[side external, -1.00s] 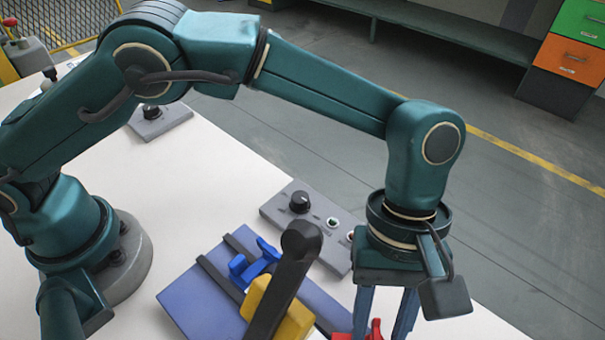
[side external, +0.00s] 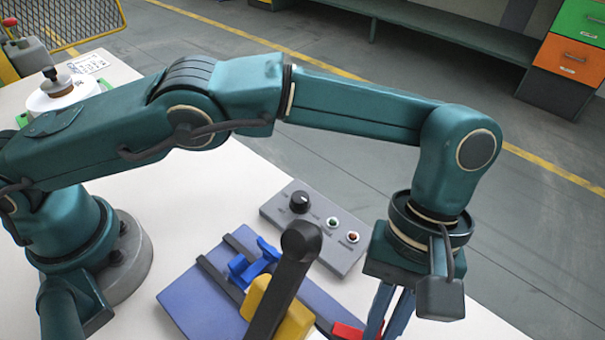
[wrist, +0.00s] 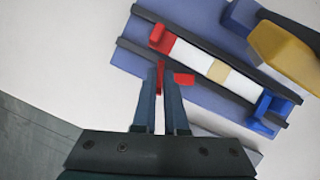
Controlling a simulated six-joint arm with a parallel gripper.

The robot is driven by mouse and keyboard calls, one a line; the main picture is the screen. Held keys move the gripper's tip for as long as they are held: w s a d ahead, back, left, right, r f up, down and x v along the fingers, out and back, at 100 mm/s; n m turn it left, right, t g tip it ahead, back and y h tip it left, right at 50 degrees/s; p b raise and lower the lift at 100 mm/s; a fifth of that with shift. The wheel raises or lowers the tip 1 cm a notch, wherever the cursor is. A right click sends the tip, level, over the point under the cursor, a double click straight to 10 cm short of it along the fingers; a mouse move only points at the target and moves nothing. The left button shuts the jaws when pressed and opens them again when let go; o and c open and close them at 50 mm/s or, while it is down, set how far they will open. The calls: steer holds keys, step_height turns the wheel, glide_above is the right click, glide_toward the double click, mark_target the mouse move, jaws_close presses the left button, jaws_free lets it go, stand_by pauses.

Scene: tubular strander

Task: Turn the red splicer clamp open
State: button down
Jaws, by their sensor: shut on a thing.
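The red splicer clamp (wrist: 159,38) sits at the left end of a blue splicer base (wrist: 130,58) in the wrist view. It has a red block (wrist: 184,79) beside my fingers and a thin red part between the fingertips. My gripper (wrist: 160,78) is shut on that thin red part. A blue clamp (wrist: 268,110) stands at the other end of the base. In the side view the red clamp (side external: 346,331) is partly cut off by the bottom edge, as are the fingertips.
A yellow block (side external: 294,322) with a dark lever (side external: 281,275) rises from the base's near side. The white table (side external: 200,190) ends close beside my gripper on the right.

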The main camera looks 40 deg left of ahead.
steer(key=shift+d+r+m, duration=0.1)
steer(key=shift+d+m, duration=0.05)
steer(key=shift+m, duration=0.35)
stand_by(0.4)
steer(key=c, duration=1)
jaws_free()
steer(key=shift+y, duration=0.3)
steer(key=shift+o, duration=0.2)
steer(key=shift+n, duration=0.3)
steer(key=shift+n+h, duration=0.4)
